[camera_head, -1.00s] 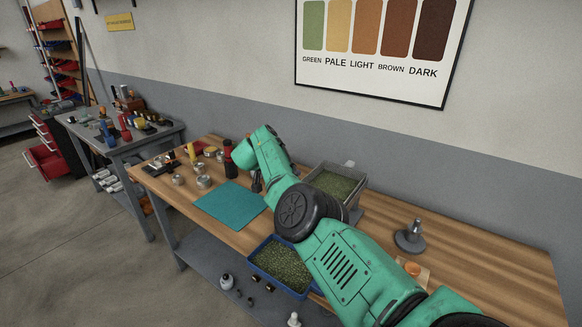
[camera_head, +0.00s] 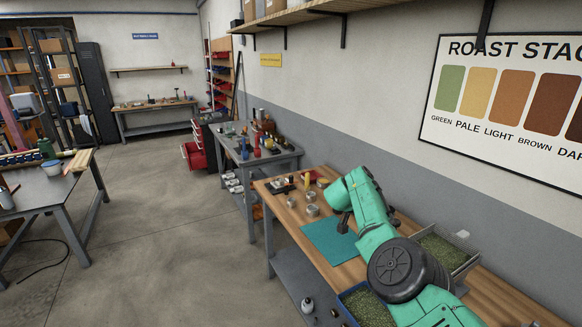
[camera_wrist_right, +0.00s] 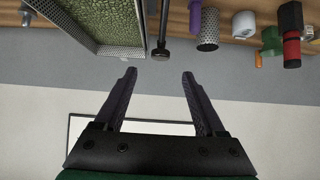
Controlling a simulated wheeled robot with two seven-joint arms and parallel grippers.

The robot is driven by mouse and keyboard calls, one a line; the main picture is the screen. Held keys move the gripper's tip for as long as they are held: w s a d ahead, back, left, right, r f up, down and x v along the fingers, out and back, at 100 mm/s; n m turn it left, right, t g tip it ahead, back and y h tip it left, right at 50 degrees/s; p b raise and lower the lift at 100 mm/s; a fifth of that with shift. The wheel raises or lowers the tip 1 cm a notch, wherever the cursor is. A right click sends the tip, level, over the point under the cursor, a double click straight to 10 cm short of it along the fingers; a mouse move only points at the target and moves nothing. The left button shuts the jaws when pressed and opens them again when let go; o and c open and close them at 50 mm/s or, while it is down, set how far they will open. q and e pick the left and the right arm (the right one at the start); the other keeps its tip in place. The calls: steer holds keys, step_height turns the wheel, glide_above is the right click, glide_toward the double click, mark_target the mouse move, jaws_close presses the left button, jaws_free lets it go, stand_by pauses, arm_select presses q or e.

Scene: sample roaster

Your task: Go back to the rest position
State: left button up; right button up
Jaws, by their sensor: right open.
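My right arm reaches in from the lower right in the head view, over the wooden workbench (camera_head: 345,275). Its dark right gripper (camera_head: 343,222) shows small and partly hidden beside the teal mat (camera_head: 328,240). In the right wrist view the right gripper (camera_wrist_right: 158,76) has its two fingers wide apart with nothing between them. A tray of green beans (camera_wrist_right: 103,15) and a dark round-ended tool (camera_wrist_right: 162,52) lie beyond the fingertips. My left gripper is not in view.
A grey tray of green beans (camera_head: 442,250) and a blue tray of beans (camera_head: 366,308) flank my arm. Small tins (camera_head: 312,209) stand behind the mat. A grey side bench (camera_head: 259,158) holds tools.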

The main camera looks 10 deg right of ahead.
steer(key=w+d+r+n+t+h, duration=0.1)
steer(key=d+r+n+t+h, duration=0.35)
steer(key=d+t, duration=0.55)
steer(key=s+a+f+n+y, duration=0.3)
steer(key=a+f+n+y, duration=0.15)
steer(key=a+y, duration=0.2)
steer(key=s+a+f+n+t+y, duration=0.1)
steer(key=s+a+f+n+y, duration=0.3)
steer(key=a, duration=0.4)
steer(key=s+a+f+n+y, duration=0.2)
steer(key=a+f+n+y, duration=0.35)
steer(key=a, duration=0.25)
steer(key=s+a+f+m+g, duration=0.1)
steer(key=s+a+f+g, duration=0.15)
steer(key=s, duration=0.65)
steer(key=s+a+f+g, duration=0.2)
steer(key=s+g, duration=0.2)
steer(key=s, duration=0.5)
steer(key=s+a+f+m+g, duration=0.15)
steer(key=s+g, duration=0.25)
steer(key=s, duration=0.5)
steer(key=s+f+n+g+b, duration=0.1)
steer(key=s+f+b, duration=0.2)
steer(key=f, duration=2.5)
steer(key=s+d+f+g+h+b, duration=0.1)
steer(key=s+d+f+b, duration=0.1)
steer(key=s+f, duration=1.2)
steer(key=shift+s+d+f, duration=0.4)
steer(key=shift+s+d, duration=0.1)
steer(key=shift+s, duration=0.5)
